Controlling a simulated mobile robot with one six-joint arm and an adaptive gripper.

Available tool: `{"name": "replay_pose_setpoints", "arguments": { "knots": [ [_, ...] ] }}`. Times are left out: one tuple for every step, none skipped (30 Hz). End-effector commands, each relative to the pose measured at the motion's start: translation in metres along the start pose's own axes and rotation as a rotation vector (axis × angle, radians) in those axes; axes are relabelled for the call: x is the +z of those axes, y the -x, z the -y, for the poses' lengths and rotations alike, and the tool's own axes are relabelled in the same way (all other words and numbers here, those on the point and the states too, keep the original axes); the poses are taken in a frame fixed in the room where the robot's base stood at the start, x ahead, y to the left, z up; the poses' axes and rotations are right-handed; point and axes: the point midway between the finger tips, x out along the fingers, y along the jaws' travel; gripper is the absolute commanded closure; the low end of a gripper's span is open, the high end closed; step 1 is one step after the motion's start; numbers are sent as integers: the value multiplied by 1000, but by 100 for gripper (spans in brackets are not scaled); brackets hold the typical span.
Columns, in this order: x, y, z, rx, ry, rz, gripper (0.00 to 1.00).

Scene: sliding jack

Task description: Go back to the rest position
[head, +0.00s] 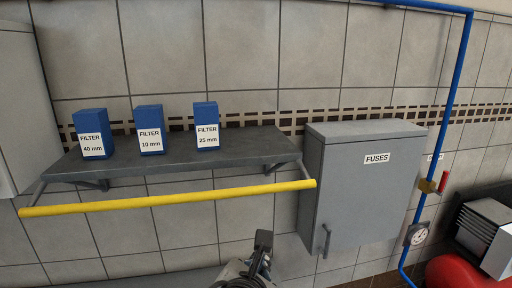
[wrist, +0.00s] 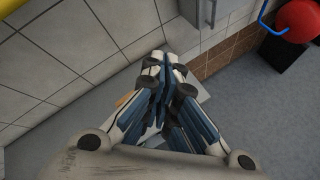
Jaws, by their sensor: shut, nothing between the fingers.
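My gripper (wrist: 167,62) is shut and empty in the wrist view, its fingertips together, with tiled wall and grey floor beyond. In the head view, part of my arm's end (head: 262,245) shows at the bottom, below the yellow bar (head: 170,199) and left of the fuse box (head: 365,180). In the head view I cannot make out its fingertips clearly. It appears apart from the shelf and the box.
A grey shelf (head: 180,160) carries three blue filter boxes, marked 40 mm (head: 92,133), 10 mm (head: 149,129) and 25 mm (head: 206,124). A blue pipe (head: 459,70) with a red-handled valve (head: 442,182) and gauge (head: 417,234) runs at the right. A red tank (wrist: 298,20) stands beyond.

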Motion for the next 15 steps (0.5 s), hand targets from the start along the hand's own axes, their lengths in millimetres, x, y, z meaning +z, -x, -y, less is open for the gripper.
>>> {"name": "replay_pose_setpoints", "arguments": {
  "knots": [
    [0, -14, 44, -92, -192, 2, 100],
    [1, -17, 68, -148, -313, 2, 100],
    [-1, -19, 99, -223, -484, 4, 100],
    [-4, -20, 122, -277, -618, 8, 100],
    [-10, -19, 144, -331, -756, 13, 100],
    [-19, -17, 171, -400, -938, 21, 100],
    [-27, -14, 189, -449, -1075, 28, 100],
    [-35, -12, 205, -493, -1211, 37, 100],
    [-48, -8, 222, -549, -1388, 48, 100],
    [-58, -4, 233, -588, -1517, 56, 100],
    [-68, -1, 242, -622, -1639, 63, 100],
    [-79, 2, 250, -660, -1792, 72, 100],
    [-87, 5, 254, -686, -1896, 77, 100],
    [-94, 7, 257, -708, -1992, 81, 100],
    [-103, 10, 260, -733, -2105, 85, 100]
  ]
}}
